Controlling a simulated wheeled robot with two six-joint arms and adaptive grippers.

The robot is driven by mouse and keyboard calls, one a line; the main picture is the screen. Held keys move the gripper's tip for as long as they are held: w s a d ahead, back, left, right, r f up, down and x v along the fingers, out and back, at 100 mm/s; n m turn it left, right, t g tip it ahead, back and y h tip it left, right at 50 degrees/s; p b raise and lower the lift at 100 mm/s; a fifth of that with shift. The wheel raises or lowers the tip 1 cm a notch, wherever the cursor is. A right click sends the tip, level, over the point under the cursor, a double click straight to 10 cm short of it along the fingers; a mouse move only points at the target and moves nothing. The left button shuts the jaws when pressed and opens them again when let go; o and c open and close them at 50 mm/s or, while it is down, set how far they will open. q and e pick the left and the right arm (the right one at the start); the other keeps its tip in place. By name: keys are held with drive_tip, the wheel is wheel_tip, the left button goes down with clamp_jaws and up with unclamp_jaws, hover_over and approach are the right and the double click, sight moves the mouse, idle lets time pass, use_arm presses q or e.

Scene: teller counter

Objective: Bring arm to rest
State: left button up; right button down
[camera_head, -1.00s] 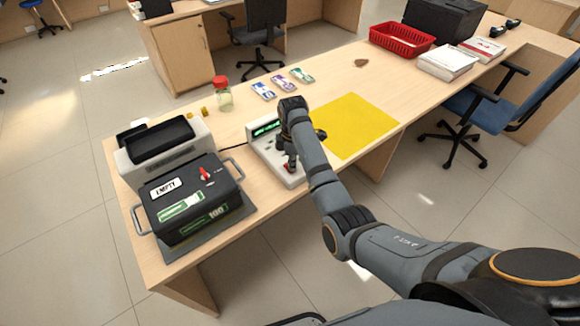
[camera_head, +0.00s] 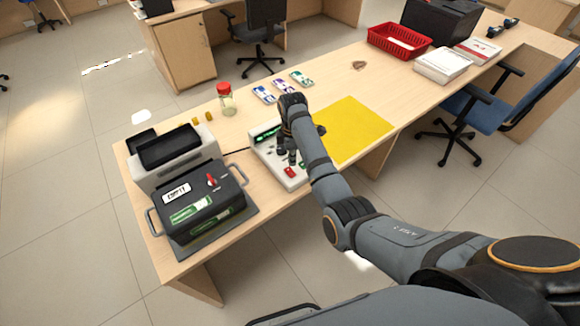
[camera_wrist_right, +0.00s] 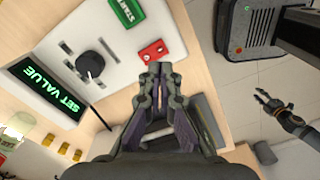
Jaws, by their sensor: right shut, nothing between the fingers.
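My right arm reaches across the desk in the head view. Its gripper (camera_head: 291,157) is over the control panel (camera_head: 295,182), with its fingers together and nothing between them. In the right wrist view the fingertips (camera_wrist_right: 160,72) are beside the panel's red button (camera_wrist_right: 153,51); contact cannot be told. The panel also has a green START button (camera_wrist_right: 127,12), a black knob (camera_wrist_right: 90,64) and a display (camera_wrist_right: 48,90) reading SET VALUE. A dark hand-like gripper (camera_wrist_right: 280,112), seemingly my left, shows small at the right of the wrist view; its jaw state is unclear.
A dark machine marked EMPTY (camera_head: 200,210) stands left of the panel. A yellow mat (camera_head: 355,130) lies to the right. Banknote bundles (camera_head: 265,94), a red-lidded jar (camera_head: 226,100) and a red basket (camera_head: 400,41) are farther back. A blue chair (camera_head: 480,110) stands at right.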

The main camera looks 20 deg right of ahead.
drive_tip(key=shift+r+p, duration=0.3)
drive_tip(key=shift+r, duration=0.25)
drive_tip(key=shift+f, duration=0.1)
